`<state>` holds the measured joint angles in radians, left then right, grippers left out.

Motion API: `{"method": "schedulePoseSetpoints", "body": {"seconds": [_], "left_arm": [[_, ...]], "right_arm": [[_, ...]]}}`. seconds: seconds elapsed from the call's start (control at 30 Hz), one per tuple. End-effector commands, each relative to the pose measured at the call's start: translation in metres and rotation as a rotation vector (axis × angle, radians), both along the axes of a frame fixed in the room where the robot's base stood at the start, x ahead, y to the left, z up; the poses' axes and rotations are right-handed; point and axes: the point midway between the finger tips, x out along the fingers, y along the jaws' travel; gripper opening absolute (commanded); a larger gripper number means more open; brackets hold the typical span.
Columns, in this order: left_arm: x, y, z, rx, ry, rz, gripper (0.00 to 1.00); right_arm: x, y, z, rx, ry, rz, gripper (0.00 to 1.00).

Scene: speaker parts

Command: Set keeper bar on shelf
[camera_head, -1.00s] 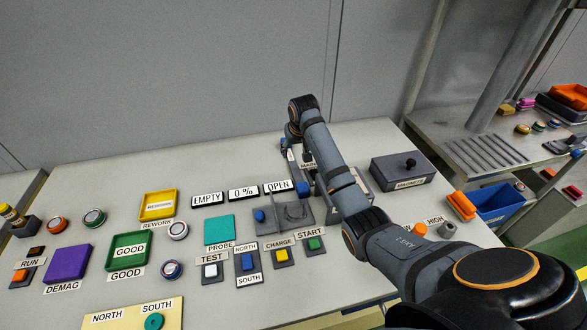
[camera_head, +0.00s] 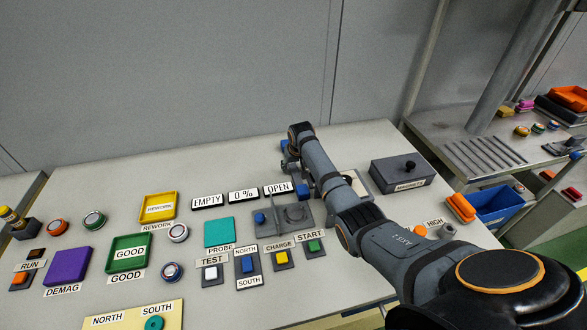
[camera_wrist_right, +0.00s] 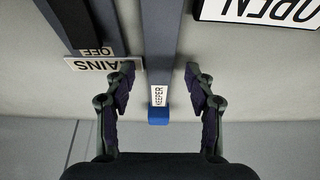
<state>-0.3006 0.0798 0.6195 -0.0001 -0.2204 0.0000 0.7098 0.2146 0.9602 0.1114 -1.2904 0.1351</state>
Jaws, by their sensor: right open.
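My right gripper (camera_wrist_right: 160,72) is open, one finger on each side of the labelled strip, with a gap on both sides. Its height above the strip is unclear. In the head view my right arm reaches to the back of the table and hides most of the gripper. My left gripper is not in view.
An OPEN display (camera_head: 279,188) stands beside the work area. A MAINS label (camera_wrist_right: 103,64) and a dark switch lie on the other side. A grey box (camera_head: 402,173) is right of my arm. Coloured trays, pucks and buttons fill the table's left and front.

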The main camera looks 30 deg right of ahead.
Motion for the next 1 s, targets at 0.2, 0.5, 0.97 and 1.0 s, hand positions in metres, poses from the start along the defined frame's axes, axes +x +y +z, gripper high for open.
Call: {"method": "schedulePoseSetpoints", "body": {"seconds": [0.2,0.5,0.97,1.0], "left_arm": [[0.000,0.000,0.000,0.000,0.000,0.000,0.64],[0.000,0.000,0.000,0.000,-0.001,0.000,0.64],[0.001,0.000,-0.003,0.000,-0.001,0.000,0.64],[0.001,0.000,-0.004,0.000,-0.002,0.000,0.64]], "right_arm": [[0.000,0.000,0.000,0.000,0.000,0.000,0.32],[0.000,0.000,0.000,0.000,0.000,0.000,0.00],[0.001,-0.001,0.013,-0.001,-0.005,0.000,0.00],[0.001,-0.001,0.019,-0.002,-0.006,0.000,0.00]]}}
